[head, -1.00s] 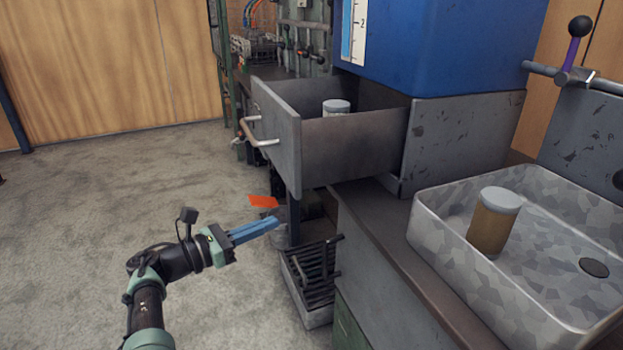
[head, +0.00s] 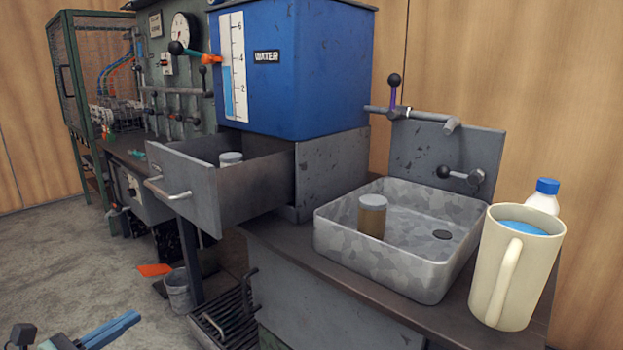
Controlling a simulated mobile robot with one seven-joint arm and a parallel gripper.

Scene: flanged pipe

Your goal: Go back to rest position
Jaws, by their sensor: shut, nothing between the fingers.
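My gripper (head: 112,328) shows at the bottom left of the head view, with its blue fingers shut and nothing between them. It is out over the floor, low and apart from the counter and the drawer. Most of my arm is below the frame. The grey drawer (head: 185,190) stands pulled out, with a white-lidded jar (head: 231,158) inside it. A second jar with a brown body and pale lid (head: 372,215) stands upright in the sink.
The speckled sink (head: 345,245) sits on the counter. A cream jug (head: 515,270) with blue liquid and a blue-capped bottle (head: 543,196) stand at right. A blue water tank (head: 295,90) is above. A bucket (head: 178,290) and black rack (head: 230,318) are low. Floor at left is clear.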

